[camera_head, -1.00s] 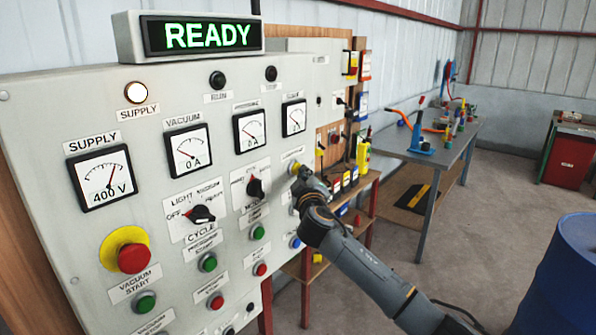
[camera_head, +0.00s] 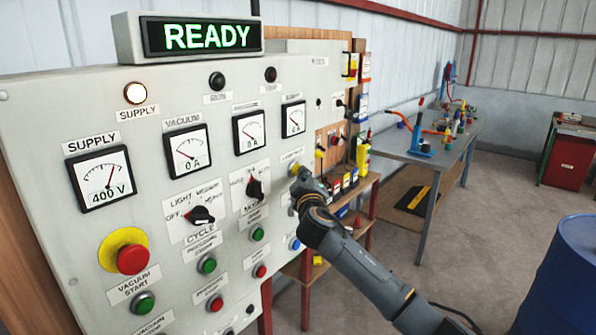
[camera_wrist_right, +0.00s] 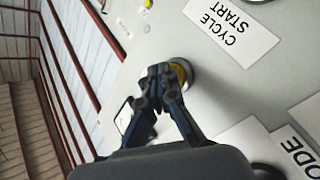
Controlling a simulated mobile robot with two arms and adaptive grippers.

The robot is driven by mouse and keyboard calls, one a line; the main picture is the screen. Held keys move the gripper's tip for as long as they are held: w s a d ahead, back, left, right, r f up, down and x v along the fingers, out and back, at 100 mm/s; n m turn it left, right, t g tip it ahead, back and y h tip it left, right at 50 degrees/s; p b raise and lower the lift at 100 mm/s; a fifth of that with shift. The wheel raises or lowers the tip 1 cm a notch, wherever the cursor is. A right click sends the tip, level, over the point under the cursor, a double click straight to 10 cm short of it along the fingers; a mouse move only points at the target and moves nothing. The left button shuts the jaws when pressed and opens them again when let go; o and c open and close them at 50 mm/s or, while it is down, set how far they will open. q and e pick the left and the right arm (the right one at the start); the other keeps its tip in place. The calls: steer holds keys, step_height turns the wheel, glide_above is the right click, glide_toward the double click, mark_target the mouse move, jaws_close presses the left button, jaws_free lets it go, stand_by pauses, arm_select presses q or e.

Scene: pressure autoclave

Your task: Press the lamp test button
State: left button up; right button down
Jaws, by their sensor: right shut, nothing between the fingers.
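A yellow round button (camera_head: 294,169) on the right part of the grey panel (camera_head: 60,240) shows only as a small piece beside my right gripper (camera_head: 297,178). The button's label is too small to read. The white supply lamp (camera_head: 134,93) is lit, and the other top lamps (camera_head: 217,79) are dark. My left gripper is not in view.
A selector switch (camera_head: 255,188) is left of my right gripper, and a blue button (camera_head: 295,243) is below it. The red emergency button (camera_head: 131,259) is at lower left. A "READY" display (camera_head: 203,37) tops the panel. A blue drum (camera_head: 562,275) stands right.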

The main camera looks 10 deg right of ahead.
steer(key=shift+s+d, duration=0.35)
steer(key=shift+s, duration=0.2)
steer(key=s+d+p, duration=0.1)
steer(key=s, duration=0.1)
steer(key=s+d+p, duration=0.1)
steer(key=s+d, duration=0.1)
stand_by(0.3)
stand_by(0.5)
